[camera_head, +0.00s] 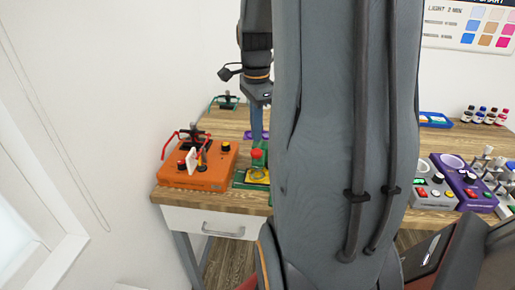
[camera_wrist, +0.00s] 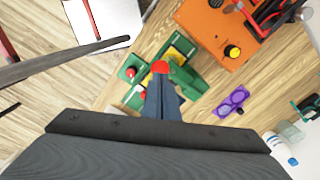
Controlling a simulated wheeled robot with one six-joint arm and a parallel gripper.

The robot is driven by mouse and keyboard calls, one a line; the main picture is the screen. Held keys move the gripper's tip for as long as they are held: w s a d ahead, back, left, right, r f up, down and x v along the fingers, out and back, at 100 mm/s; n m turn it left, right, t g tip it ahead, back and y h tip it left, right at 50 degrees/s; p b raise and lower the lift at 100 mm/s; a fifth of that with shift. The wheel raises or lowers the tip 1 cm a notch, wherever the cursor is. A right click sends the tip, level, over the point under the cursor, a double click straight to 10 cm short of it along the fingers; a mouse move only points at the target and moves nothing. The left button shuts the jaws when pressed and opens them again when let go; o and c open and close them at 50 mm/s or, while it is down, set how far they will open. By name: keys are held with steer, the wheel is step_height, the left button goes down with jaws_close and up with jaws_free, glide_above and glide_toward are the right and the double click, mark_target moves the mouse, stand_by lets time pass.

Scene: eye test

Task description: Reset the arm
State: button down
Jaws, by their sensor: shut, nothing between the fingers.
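My gripper (camera_head: 257,136) points down over the wooden table in the head view, partly beside my grey arm, which covers the middle of the picture. In the wrist view my gripper (camera_wrist: 162,82) shows its two blue-grey fingers together and empty. Just past the fingertips is the red knob (camera_wrist: 160,67) of a green and yellow device (camera_wrist: 181,52). The same device (camera_head: 257,175) stands near the table's front edge in the head view. I cannot tell whether the fingertips touch it.
An orange box (camera_head: 198,172) with a red handle stands left of the green device. A purple object (camera_wrist: 233,99) lies on the table (camera_wrist: 120,90). Purple and grey devices (camera_head: 462,185), bottles (camera_head: 484,115) and a blue tray (camera_head: 436,119) are at the right. A drawer (camera_head: 215,222) is below.

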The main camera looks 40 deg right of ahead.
stand_by(0.3)
steer(key=a+f+n+b, duration=0.1)
steer(key=a+f+n, duration=0.3)
steer(key=a+n, duration=0.3)
steer(key=s+a+f+n+t+b, duration=0.1)
steer(key=a+f+n+b, duration=0.1)
steer(key=a+f+n, duration=0.2)
steer(key=s+a+f+n+b, duration=0.1)
steer(key=a+f+n, duration=0.3)
steer(key=a+n, duration=0.7)
steer(key=shift+s+a+b, duration=0.25)
steer(key=shift+a+b, duration=0.2)
steer(key=shift+a, duration=0.75)
